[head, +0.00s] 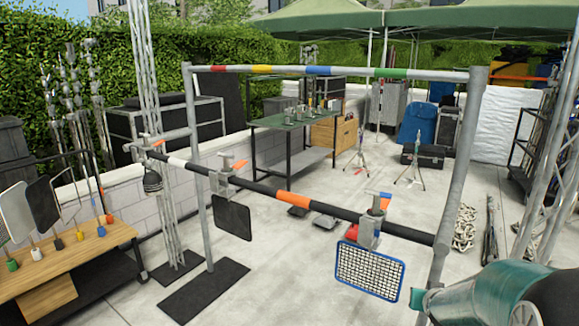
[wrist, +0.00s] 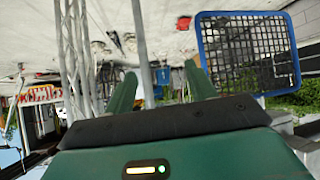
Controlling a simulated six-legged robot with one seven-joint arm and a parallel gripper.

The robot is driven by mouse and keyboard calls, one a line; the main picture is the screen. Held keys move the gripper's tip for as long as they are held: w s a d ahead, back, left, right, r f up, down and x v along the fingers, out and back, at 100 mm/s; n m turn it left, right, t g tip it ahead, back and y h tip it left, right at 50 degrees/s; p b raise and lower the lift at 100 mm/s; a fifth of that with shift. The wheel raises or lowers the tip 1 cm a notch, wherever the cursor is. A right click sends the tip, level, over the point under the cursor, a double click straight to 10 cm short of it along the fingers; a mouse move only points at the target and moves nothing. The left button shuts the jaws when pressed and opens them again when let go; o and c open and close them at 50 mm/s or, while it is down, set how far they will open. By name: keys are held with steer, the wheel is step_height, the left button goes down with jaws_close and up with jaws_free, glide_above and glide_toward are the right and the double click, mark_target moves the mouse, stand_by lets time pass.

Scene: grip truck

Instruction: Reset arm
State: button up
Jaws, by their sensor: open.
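My gripper (wrist: 163,84) shows in the wrist view as two green fingers standing well apart, with nothing held between them. The wrist picture looks upside down. A blue-framed mesh panel (wrist: 247,55) is beyond the right finger; I cannot tell the exact gap. In the head view, the mesh panel (head: 369,271) hangs from a clamp on the lower bar (head: 310,205) of a metal frame. My teal arm is at the bottom right corner of the head view, and the fingers cannot be made out there.
The frame's right post (head: 461,165) stands close to my arm. A black panel (head: 233,219) hangs further left on the bar. A wooden bench (head: 60,262) with several small panels is at the left. A green-topped table (head: 290,120) stands behind. Lattice truss (head: 560,150) rises at the right.

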steer(key=s+a+r+n+g+y, duration=0.1)
steer(key=s+a+r, duration=0.3)
steer(key=s, duration=0.5)
steer(key=s+a+r+n+g+y, duration=0.1)
steer(key=s+a+r, duration=0.3)
steer(key=s+a, duration=0.5)
steer(key=s+a+r+n+g+y, duration=0.1)
steer(key=s+a+r+g, duration=0.1)
steer(key=s+a+r, duration=0.2)
steer(key=s+a, duration=0.3)
steer(key=s, duration=0.2)
steer(key=shift+a+r+n+y, duration=0.15)
steer(key=shift+r+n+y, duration=0.15)
